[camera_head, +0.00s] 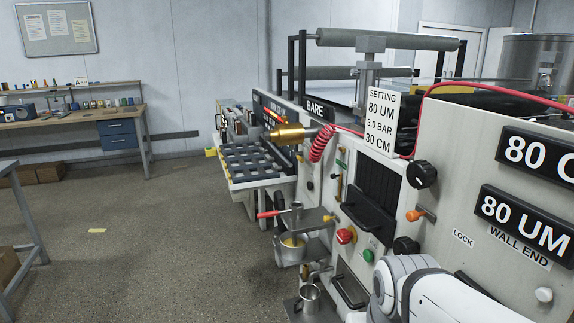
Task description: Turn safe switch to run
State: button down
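No control on the light grey machine (457,140) carries a readable "safe" or "run" label, so I cannot tell which is the safe switch. Its front has a black rotary knob (421,174), an orange-tipped lever (415,214) left of a "LOCK" label (463,238), and a second black knob (405,246) below. Further left are a red mushroom button (345,236) and a green button (368,255). My white arm shows at the bottom right, in front of the machine's lower part. My gripper is out of view.
A red coiled hose (322,143) and a brass-coloured tool (288,133) hang at the machine's front. Small shelves with a metal cup (310,297) and a pot (292,247) jut out below. The floor (150,240) to the left is mostly clear; a workbench (75,118) stands behind.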

aim_at(343, 236)
jog(key=z, duration=1.05)
jog(key=k, duration=0.7)
jog(key=u, duration=1.4)
jog(key=i, duration=1.05)
jog(key=u, duration=0.1)
